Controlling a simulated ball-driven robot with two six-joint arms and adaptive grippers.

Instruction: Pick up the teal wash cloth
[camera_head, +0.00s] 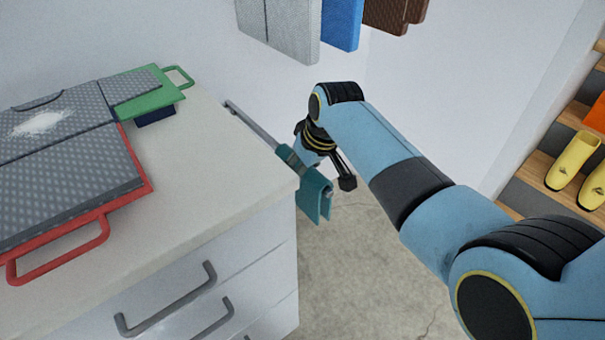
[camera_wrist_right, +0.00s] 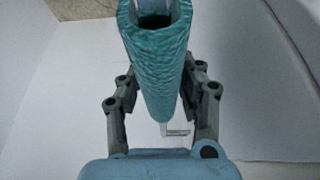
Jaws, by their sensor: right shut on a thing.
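The teal wash cloth (camera_head: 314,194) hangs folded over the end of a grey rail (camera_head: 250,122) at the side of the white cabinet. My right gripper (camera_head: 336,168) is at the cloth, just behind it in the head view. In the right wrist view the cloth (camera_wrist_right: 153,75) stands as a folded loop between the two fingers of my right gripper (camera_wrist_right: 158,98), which is shut on it. The cloth hides part of the fingers in the head view. My left gripper is not in view.
The cabinet top (camera_head: 215,165) holds a grey garment (camera_head: 60,150) on a red-handled board (camera_head: 85,225) and a green-handled board (camera_head: 150,103). Folded cloths (camera_head: 340,22) hang above. Yellow boots (camera_head: 573,160) stand on wooden steps at the right. The floor (camera_head: 370,270) beside the cabinet is clear.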

